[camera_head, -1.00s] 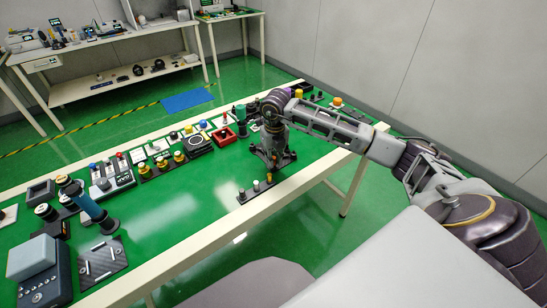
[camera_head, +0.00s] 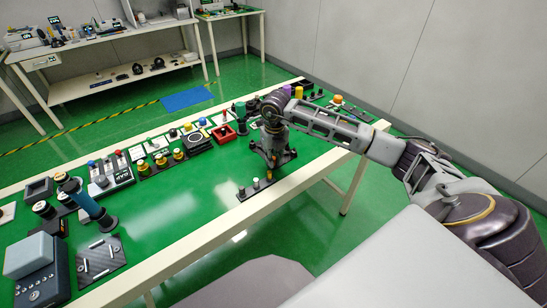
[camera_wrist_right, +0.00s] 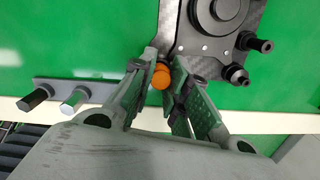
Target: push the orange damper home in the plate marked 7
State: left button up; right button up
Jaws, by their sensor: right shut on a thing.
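The orange damper (camera_wrist_right: 161,77) shows in the right wrist view as a small round orange end between my right fingers. My right gripper (camera_wrist_right: 165,66) is shut on it, pointing down at the near edge of the green bench. In the head view the same gripper (camera_head: 272,162) hides most of the damper. A dark carbon-look plate (camera_wrist_right: 190,44) with a round black part on it lies just beyond the fingers. I can read no 7 on it. The fingers hide where damper and plate meet, so I cannot tell how deep it sits. My left gripper is out of view.
A grey bar with two pegs (camera_wrist_right: 67,88) lies left of the gripper. Black pegs (camera_wrist_right: 236,76) stick out at the plate's right. The pale bench edge (camera_wrist_right: 270,122) is close. Several devices line the bench's back; its middle (camera_head: 165,215) is clear.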

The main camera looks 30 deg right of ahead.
jog(key=shift+f, duration=0.15)
jog(key=o, duration=0.7)
jog(key=shift+o, duration=0.2)
notch_tip(320, 180, up, 12)
jog(key=shift+s, duration=0.45)
jog(key=shift+a, duration=0.1)
dwell(0.9)
notch_tip(320, 180, up, 9)
jog(key=p, duration=0.9)
jog(key=shift+r+p, duration=0.45)
jog(key=shift+r, duration=0.05)
